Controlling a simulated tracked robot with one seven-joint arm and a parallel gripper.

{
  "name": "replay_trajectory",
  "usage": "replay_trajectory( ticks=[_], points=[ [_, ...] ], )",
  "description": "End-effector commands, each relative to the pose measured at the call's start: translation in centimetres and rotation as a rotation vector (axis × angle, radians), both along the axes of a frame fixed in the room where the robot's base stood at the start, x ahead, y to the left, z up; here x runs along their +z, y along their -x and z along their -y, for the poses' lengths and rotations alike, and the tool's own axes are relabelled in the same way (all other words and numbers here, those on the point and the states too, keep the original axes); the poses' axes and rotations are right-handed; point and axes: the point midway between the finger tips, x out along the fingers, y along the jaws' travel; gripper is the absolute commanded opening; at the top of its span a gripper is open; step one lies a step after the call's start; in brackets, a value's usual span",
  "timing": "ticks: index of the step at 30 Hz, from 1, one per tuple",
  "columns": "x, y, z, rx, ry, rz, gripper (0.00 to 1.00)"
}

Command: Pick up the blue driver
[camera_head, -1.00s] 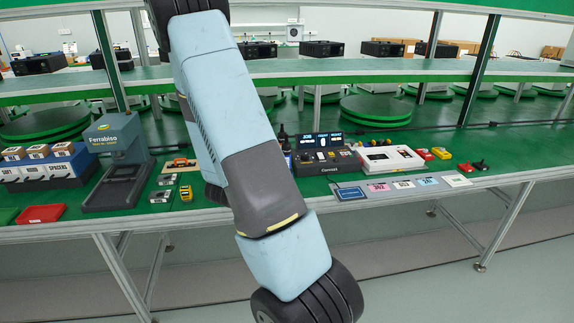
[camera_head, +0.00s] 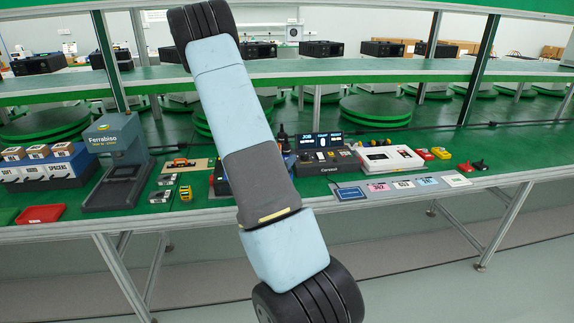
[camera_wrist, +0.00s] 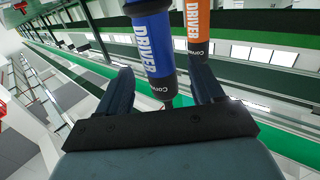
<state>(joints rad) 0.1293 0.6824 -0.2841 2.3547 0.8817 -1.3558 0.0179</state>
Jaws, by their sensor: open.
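The blue driver (camera_wrist: 150,45) shows large in the wrist view, with a thick blue handle marked DRIVER and a dark collar at its lower end. My gripper (camera_wrist: 160,70) is open, with one dark finger to the left of the blue driver and the other to its right. I cannot tell whether either finger touches it. An orange driver (camera_wrist: 191,24) is just to the right, near the right finger. In the head view my arm covers the gripper, and I cannot make out the blue driver there.
On the green bench are a grey Ferrabino stand (camera_head: 117,160), a red tray (camera_head: 41,214), a dark control console (camera_head: 325,160) and a white device (camera_head: 388,158). Labelled cards line the front edge.

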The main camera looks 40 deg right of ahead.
Motion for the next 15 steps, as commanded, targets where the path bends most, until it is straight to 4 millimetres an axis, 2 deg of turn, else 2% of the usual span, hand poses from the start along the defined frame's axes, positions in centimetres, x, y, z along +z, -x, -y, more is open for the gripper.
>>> replay_trajectory(
  ticks=[5,15],
  points=[
    [-0.1,-0.2,0.8,-0.001,-0.001,0.000,0.67],
    [-0.3,-1.6,4.7,-0.001,0.000,0.001,0.67]
  ],
)
